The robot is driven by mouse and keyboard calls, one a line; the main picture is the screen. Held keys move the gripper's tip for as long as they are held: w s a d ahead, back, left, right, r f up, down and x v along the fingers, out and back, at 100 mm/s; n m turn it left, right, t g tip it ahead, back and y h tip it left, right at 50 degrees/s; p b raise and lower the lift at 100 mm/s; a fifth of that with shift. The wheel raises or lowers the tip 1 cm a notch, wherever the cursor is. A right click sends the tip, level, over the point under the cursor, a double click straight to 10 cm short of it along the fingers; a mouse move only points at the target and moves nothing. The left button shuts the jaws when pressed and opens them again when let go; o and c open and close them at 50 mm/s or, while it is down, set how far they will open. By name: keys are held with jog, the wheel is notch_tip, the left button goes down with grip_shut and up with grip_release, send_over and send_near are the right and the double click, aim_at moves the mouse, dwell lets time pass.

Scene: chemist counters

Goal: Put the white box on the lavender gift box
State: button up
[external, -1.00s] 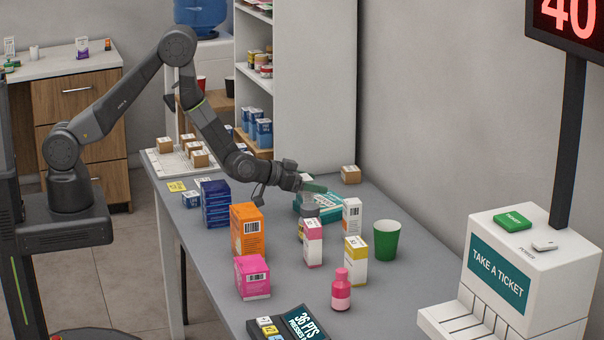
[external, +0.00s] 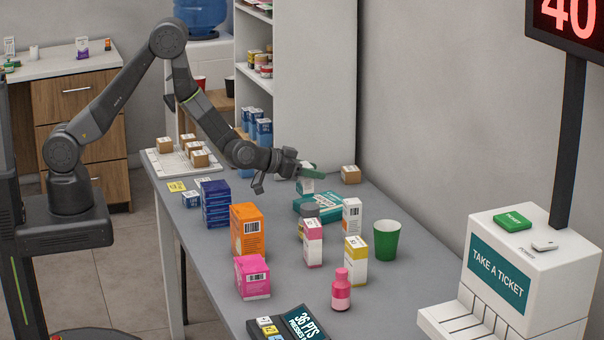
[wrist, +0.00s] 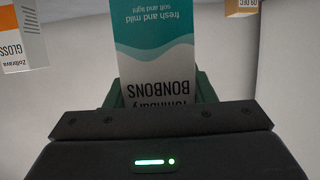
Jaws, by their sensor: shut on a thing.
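My gripper (external: 312,173) is above the far part of the grey counter, its green fingers shut on a white and teal bonbons box (wrist: 154,62). The held box also shows below the fingers in the external view (external: 305,185). It hangs over the counter near a teal box (external: 318,206) lying flat. In the wrist view, the green fingers (wrist: 153,98) lie on either side of the held box. I cannot make out a lavender gift box in either view.
A white box with a barcode (external: 352,216), a pink-white box (external: 313,243), a yellow-white box (external: 355,262) and a green cup (external: 387,240) stand nearby. Orange (external: 247,231), magenta (external: 252,277) and navy boxes (external: 215,204) stand left. A brown box (external: 350,174) sits behind.

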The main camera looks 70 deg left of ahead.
jog(key=w+r+b, duration=0.6)
jog(key=shift+f+b, duration=0.65)
jog(key=shift+f, duration=4.15)
jog(key=o, duration=1)
jog(key=shift+o, duration=0.2)
